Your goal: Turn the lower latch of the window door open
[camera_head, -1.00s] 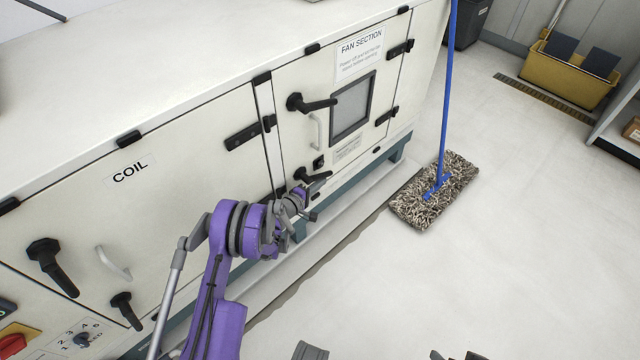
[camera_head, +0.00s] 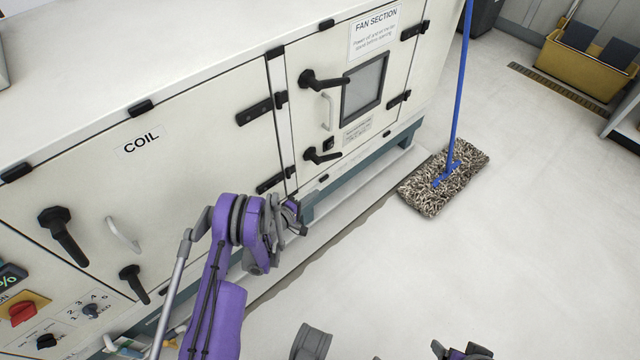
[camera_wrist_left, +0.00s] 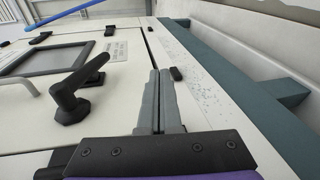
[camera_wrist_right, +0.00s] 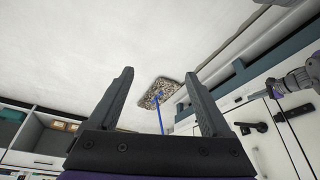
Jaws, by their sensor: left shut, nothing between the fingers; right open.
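The window door (camera_head: 345,125) is the pale "FAN SECTION" panel with a dark-framed window. Its lower latch (camera_head: 322,156), a black lever, sits low on the door's left side, its arm pointing right in the head view. The latch also shows in the left wrist view (camera_wrist_left: 78,92), left of the fingers. My left gripper (camera_head: 299,222) is below the latch, apart from it. Its fingers (camera_wrist_left: 158,72) are shut with nothing between them. My right gripper (camera_head: 462,352) is at the bottom edge of the head view. Its fingers (camera_wrist_right: 161,85) are open and empty over the floor.
The upper latch (camera_head: 322,80) and a pale pull handle (camera_head: 327,112) are on the same door. The "COIL" panel (camera_head: 170,190) is to the left. A mop (camera_head: 440,183) stands on the floor to the right. The floor in front is mostly clear.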

